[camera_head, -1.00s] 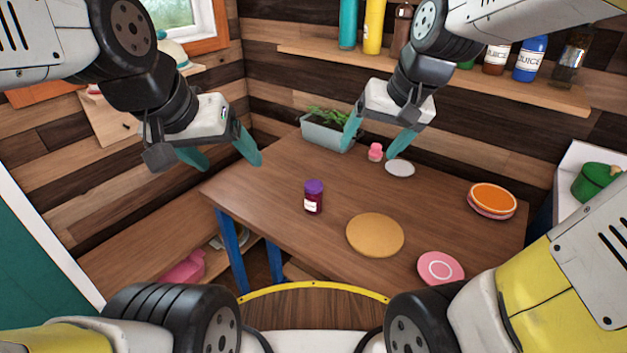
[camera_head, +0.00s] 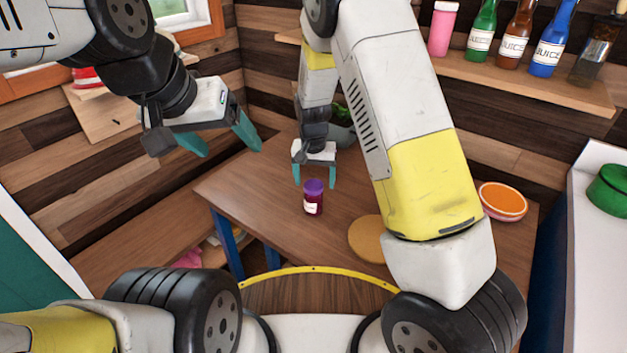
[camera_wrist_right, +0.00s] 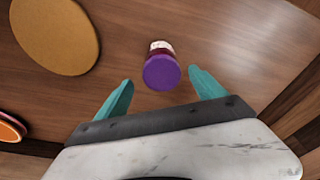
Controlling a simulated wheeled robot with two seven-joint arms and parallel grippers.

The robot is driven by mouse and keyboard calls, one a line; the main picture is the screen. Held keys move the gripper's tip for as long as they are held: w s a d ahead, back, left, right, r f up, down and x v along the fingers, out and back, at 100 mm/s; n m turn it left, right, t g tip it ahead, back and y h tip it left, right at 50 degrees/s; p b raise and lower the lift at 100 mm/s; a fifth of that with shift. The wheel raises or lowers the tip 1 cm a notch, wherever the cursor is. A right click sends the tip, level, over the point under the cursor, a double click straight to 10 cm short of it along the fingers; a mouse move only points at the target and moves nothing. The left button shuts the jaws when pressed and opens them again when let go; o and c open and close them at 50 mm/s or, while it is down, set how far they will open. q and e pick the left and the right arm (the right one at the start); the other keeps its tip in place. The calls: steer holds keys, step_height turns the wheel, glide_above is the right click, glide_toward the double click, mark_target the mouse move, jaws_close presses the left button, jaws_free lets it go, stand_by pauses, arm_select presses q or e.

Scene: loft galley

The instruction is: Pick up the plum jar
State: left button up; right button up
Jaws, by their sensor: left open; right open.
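The plum jar (camera_head: 313,198) has a purple lid, a dark body and a white label. It stands upright on the wooden table near its left front edge. My right gripper (camera_head: 315,176) is open above and just behind the jar. In the right wrist view the jar (camera_wrist_right: 161,68) sits ahead of the right gripper's two teal fingers (camera_wrist_right: 163,95), roughly centred between them, with its lid towards the camera. No contact shows. My left gripper (camera_head: 222,142) is open and empty, off to the left and above the table's left side.
A round tan board (camera_head: 367,238) lies right of the jar, partly behind my right arm; it also shows in the right wrist view (camera_wrist_right: 55,32). Orange-topped stacked plates (camera_head: 503,200) are at the table's right. A planter (camera_head: 342,134) is at the back. Bottles (camera_head: 516,45) line the wall shelf.

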mark_target(314, 194)
steer(key=f, duration=0.6)
steer(key=shift+w+a+f, duration=0.15)
steer(key=shift+w+f, duration=0.25)
steer(key=c, duration=1.6)
jaws_close()
steer(key=shift+r, duration=0.1)
